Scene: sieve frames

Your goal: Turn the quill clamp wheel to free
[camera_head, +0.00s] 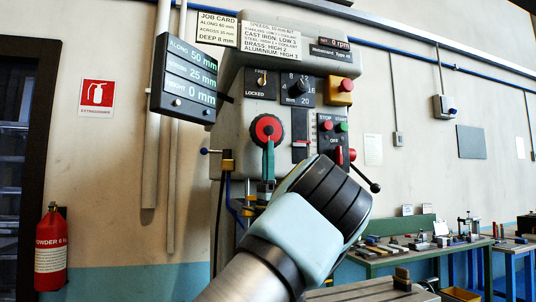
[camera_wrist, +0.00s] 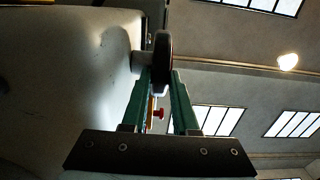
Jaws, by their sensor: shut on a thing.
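The quill clamp wheel (camera_head: 267,128) is a black wheel with a red centre on the front of the grey machine head. It shows edge-on in the wrist view (camera_wrist: 163,52). My gripper (camera_head: 268,146) reaches it from below. In the wrist view, its green fingers (camera_wrist: 162,77) stand on either side of the wheel's lower rim, shut on it. A small plate (camera_head: 260,82) marked FREE at top and LOCKED at bottom sits above the wheel, with a small yellowish pointer. I cannot tell exactly which mark the pointer is at.
A readout box (camera_head: 186,82) juts out at upper left. A speed dial (camera_head: 297,88), a stop/start panel (camera_head: 333,136) and a lever with a black knob (camera_head: 375,187) are to the wheel's right. A cluttered bench (camera_head: 420,245) stands at lower right.

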